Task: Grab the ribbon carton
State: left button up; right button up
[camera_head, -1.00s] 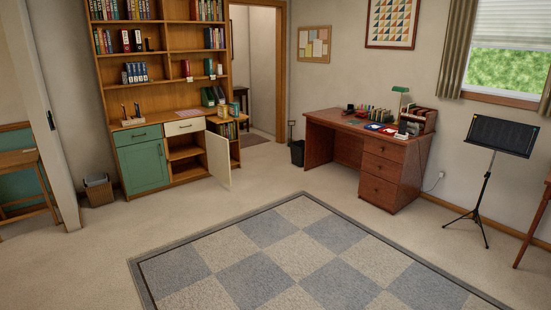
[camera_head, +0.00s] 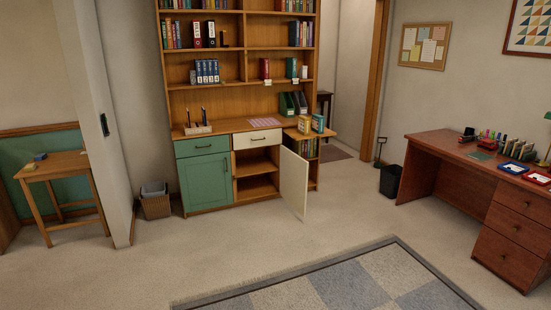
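No box here can be read as the ribbon carton for certain; labels are too small. Two small cartons stand on the low side shelf at the bookcase's right: a yellow one (camera_head: 304,124) and a teal one (camera_head: 318,123). The bookcase (camera_head: 245,85) stands against the back wall. Its lower cabinet has a shut green door (camera_head: 205,182) and a white door (camera_head: 294,182) standing open, with shelves showing inside. Neither of my grippers is in view.
A wooden desk (camera_head: 428,146) with stationery stands at the right. A black bin (camera_head: 390,180) is beside it. A basket (camera_head: 155,201) sits left of the cabinet, and a small table (camera_head: 55,165) is at far left. Carpet before the cabinet is clear; the checkered rug (camera_head: 350,287) lies nearer.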

aim_at(304, 122)
jog(key=i+l, duration=0.1)
jog(key=i, duration=5.6)
jog(key=i+u, duration=0.15)
jog(key=i, duration=0.55)
